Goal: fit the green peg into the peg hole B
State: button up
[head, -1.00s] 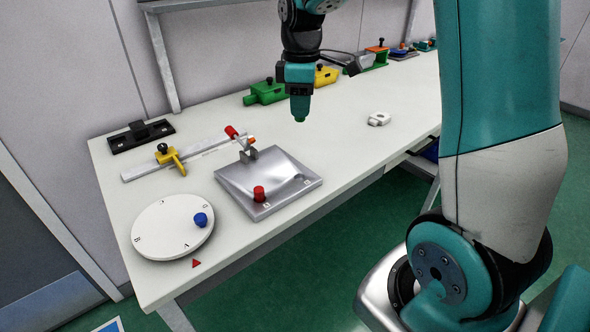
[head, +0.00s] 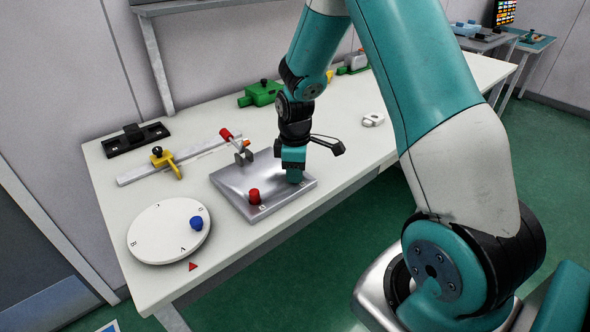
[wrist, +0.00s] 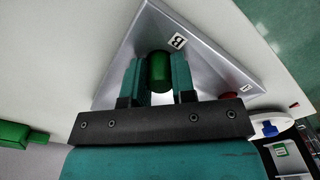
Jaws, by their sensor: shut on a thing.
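My gripper (head: 294,176) is low over the right part of the silver metal plate (head: 232,182). In the wrist view its two teal fingers (wrist: 158,78) are shut on the green peg (wrist: 160,68), which sits between them. The peg is beside the white B label (wrist: 177,41) on the plate (wrist: 207,62). Peg hole B itself is hidden behind the peg and fingers. I cannot tell whether the peg's end is above the hole or in it. A red peg (head: 254,196) stands upright at the plate's front corner.
A white dial (head: 165,238) with a blue knob (head: 196,223) is left of the plate. A metal rail with a yellow slider (head: 163,158) and a red-handled clamp (head: 226,134) lie behind. A green block (head: 262,93) and a small white part (head: 373,120) stand farther back.

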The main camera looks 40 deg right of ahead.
jog(key=shift+f, duration=0.15)
jog(key=o, duration=0.9)
notch_tip(320, 180, up, 12)
jog(key=b, duration=0.1)
jog(key=s+a+r+m+y, duration=0.1)
jog(key=s+a+r, duration=0.2)
jog(key=s+a, duration=0.3)
jog(key=s+a+r+y, duration=0.1)
jog(key=s+a+r, duration=0.2)
jog(key=a, duration=0.6)
jog(key=s+a+r+y, duration=0.1)
jog(key=s+a, duration=0.2)
jog(key=s, duration=0.3)
jog(key=s+a+m+y, duration=0.1)
jog(key=s+a, duration=0.3)
jog(key=s, duration=0.3)
jog(key=shift+a+r, duration=0.25)
jog(key=shift+r, duration=0.1)
